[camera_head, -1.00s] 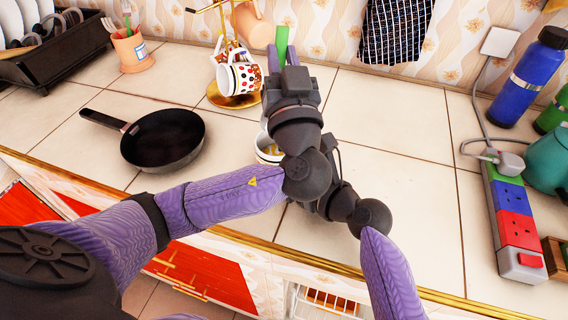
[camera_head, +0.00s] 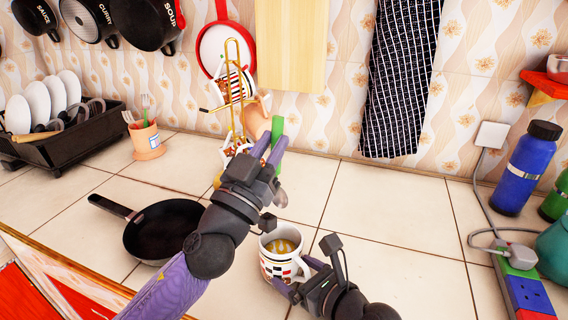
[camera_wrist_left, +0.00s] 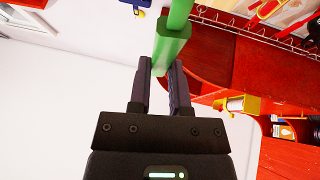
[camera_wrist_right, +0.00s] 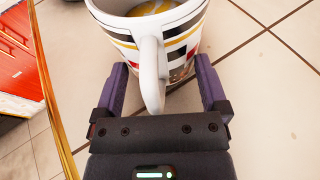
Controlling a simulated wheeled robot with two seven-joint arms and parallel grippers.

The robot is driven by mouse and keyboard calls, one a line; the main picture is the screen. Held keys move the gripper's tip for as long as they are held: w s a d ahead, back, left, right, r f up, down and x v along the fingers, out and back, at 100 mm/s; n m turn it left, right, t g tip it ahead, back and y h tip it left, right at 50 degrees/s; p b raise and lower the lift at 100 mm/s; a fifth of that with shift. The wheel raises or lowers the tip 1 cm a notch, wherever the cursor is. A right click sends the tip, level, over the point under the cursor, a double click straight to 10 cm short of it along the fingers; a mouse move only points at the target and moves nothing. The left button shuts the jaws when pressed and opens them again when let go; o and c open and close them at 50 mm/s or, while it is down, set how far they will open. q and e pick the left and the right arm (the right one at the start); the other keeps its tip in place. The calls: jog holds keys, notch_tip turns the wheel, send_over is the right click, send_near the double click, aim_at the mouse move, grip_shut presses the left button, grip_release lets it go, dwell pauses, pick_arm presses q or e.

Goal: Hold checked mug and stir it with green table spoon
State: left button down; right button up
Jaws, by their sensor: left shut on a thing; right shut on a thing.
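The checked mug (camera_head: 280,257) is white with black, red and yellow marks and stands upright on the tiled counter, with yellowish liquid inside. My right gripper (camera_head: 290,287) is shut on its handle; the right wrist view shows the mug (camera_wrist_right: 165,45) with the handle between my fingers (camera_wrist_right: 160,90). My left gripper (camera_head: 267,160) is shut on the green handle of the table spoon (camera_head: 277,134), above and behind the mug. The green handle (camera_wrist_left: 172,45) also shows between my fingers in the left wrist view. The spoon's lower end is mostly hidden behind my left gripper.
A black frying pan (camera_head: 160,232) lies left of the mug. A golden mug stand (camera_head: 236,75) with mugs is behind my left gripper. A dish rack (camera_head: 75,128) and utensil pot (camera_head: 147,140) stand at back left. A blue bottle (camera_head: 525,170) and power strip (camera_head: 527,292) are right.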

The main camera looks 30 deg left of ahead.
pick_arm(q)
jog(key=s+r+m+h, duration=0.3)
jog(key=s+h, duration=0.2)
jog(key=h, duration=0.3)
notch_tip(320, 180, down, 14)
jog(key=shift+d+g, duration=0.3)
jog(key=shift+d, duration=0.1)
